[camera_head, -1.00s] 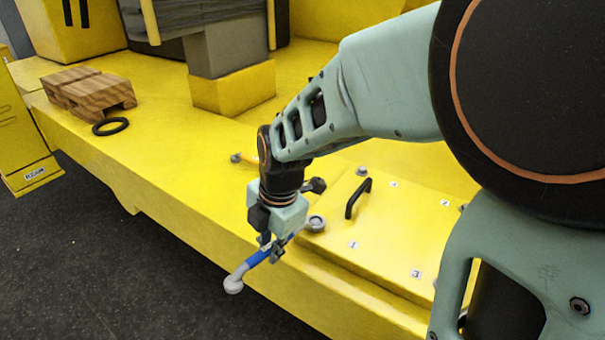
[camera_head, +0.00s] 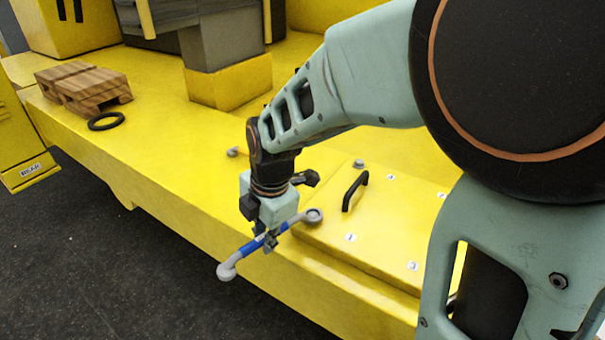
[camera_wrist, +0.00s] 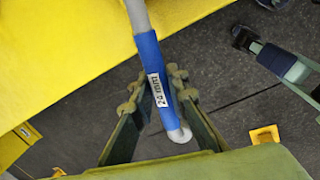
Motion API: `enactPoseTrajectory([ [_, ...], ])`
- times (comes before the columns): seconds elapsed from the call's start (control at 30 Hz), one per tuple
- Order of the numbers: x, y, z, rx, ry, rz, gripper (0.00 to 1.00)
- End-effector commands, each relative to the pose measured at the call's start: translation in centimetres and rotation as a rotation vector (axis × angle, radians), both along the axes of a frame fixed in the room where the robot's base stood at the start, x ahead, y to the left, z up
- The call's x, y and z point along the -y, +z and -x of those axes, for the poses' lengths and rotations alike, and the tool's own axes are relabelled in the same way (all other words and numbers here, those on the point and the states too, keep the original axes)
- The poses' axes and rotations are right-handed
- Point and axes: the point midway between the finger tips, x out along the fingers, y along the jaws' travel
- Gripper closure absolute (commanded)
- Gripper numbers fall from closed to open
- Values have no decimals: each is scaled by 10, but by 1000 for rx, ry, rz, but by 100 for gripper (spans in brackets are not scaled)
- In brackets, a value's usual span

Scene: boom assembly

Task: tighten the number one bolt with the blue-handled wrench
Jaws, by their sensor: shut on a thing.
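The blue-handled wrench (camera_head: 250,249) is held in my gripper (camera_head: 266,241). In the wrist view my gripper's fingers (camera_wrist: 158,92) are on either side of its blue handle (camera_wrist: 149,62), marked 24 mm. One grey ring end (camera_head: 314,215) is at the left corner of the yellow cover plate (camera_head: 385,215); I cannot tell whether it is seated on a bolt there. The other end (camera_head: 227,271) sticks out past the deck's edge. A small number label (camera_head: 350,237) lies beside that corner, too small to read surely. The number one bolt is not visible.
The plate has a black handle (camera_head: 355,190) and a bolt (camera_head: 359,163) at its back corner. A grey tool end (camera_head: 233,152) shows behind my arm. Wooden blocks (camera_head: 84,89) and a black ring (camera_head: 107,121) lie on the deck at left. Dark floor is below.

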Motion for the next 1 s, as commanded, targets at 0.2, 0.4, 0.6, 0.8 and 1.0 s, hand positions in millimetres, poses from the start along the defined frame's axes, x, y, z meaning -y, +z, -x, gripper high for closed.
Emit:
enactPoseTrajectory([
  [0.2, -4, 0, -5, 0, -46, -1, 100],
  [0.4, -4, 0, -5, 1, -47, -2, 100],
  [0.6, -5, 0, -7, 0, -57, -1, 100],
  [0.8, -9, 1, -12, 1, -103, -3, 100],
  [1.0, -8, 1, -12, 1, -108, -2, 100],
])
